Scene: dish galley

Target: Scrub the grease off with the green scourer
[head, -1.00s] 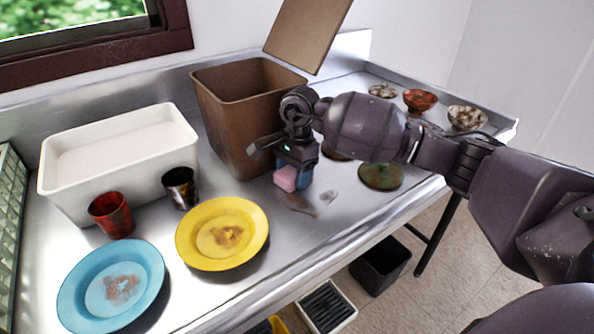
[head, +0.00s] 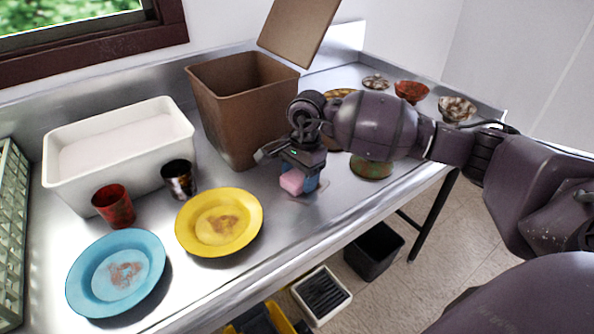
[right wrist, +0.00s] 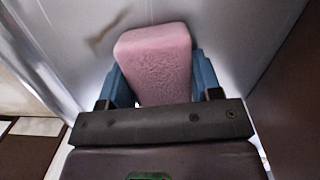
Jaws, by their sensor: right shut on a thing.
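My right gripper (head: 298,177) is shut on a pink sponge-like block (head: 291,182), low over the steel counter in front of the brown bin. In the right wrist view the pink block (right wrist: 155,60) sits between the two blue fingers. I cannot tell whether it touches the counter. A thin brownish grease smear (head: 319,190) lies on the counter beside and partly behind the gripper. A brown streak (right wrist: 105,32) also shows in the right wrist view, left of the block. I see no green scourer. My left gripper is not in view.
The brown bin (head: 232,125) stands behind the gripper. A yellow plate (head: 190,236), a blue plate (head: 85,285), two cups and a white tub (head: 105,183) are to the left. A greenish dish (head: 371,170) and several bowls are to the right. The counter's front edge is close.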

